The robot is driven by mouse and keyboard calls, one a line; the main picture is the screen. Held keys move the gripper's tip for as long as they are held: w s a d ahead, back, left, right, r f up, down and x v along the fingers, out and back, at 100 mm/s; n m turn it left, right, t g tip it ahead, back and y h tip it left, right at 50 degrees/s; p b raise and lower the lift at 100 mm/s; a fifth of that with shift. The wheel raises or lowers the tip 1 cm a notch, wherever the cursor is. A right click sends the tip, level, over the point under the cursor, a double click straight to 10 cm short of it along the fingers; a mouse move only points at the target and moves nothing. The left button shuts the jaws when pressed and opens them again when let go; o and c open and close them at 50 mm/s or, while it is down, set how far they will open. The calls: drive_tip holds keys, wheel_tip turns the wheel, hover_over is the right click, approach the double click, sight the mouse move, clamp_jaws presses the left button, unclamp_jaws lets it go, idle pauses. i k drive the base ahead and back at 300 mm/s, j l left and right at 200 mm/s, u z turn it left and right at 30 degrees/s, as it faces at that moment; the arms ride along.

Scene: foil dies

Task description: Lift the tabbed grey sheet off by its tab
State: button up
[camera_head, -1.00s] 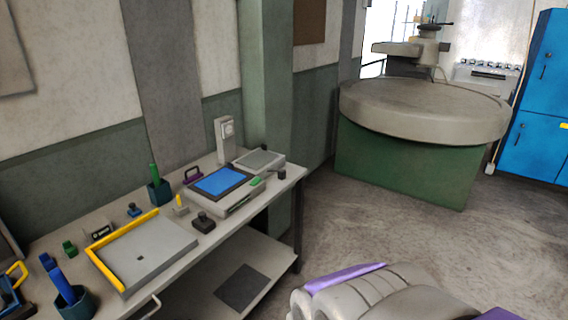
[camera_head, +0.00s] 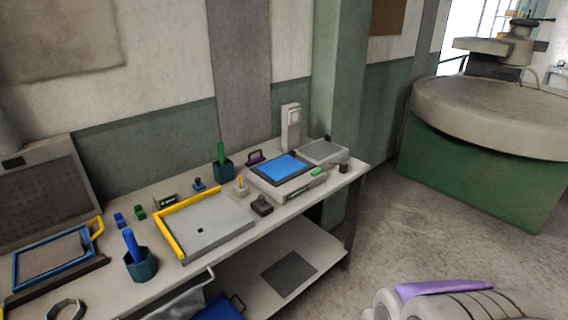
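No sheet with a clear tab can be picked out at this distance. A pale grey flat tray (camera_head: 222,226) with a yellow L-shaped edge (camera_head: 172,232) lies on the bench. Behind it to the right, a dark-framed press bed holds a blue sheet (camera_head: 284,167), with a small green piece (camera_head: 316,172) at its right side. A grey-topped plate (camera_head: 323,150) sits beyond it. At far left, a blue frame with a yellow handle holds a grey panel (camera_head: 52,257). A pale grey and purple part of my own body shows at lower right; my gripper is not in view.
The bench (camera_head: 107,285) also holds a teal cup with a blue tool (camera_head: 140,264), a cup with a green tool (camera_head: 222,168), a dark block (camera_head: 262,206) and an upright grey device (camera_head: 291,128). A large round table (camera_head: 490,110) stands right; floor between is clear.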

sight(36, 262)
drive_tip(key=u, duration=1.8)
drive_tip(key=i+l+z, duration=0.1)
drive_tip(key=i, duration=1.55)
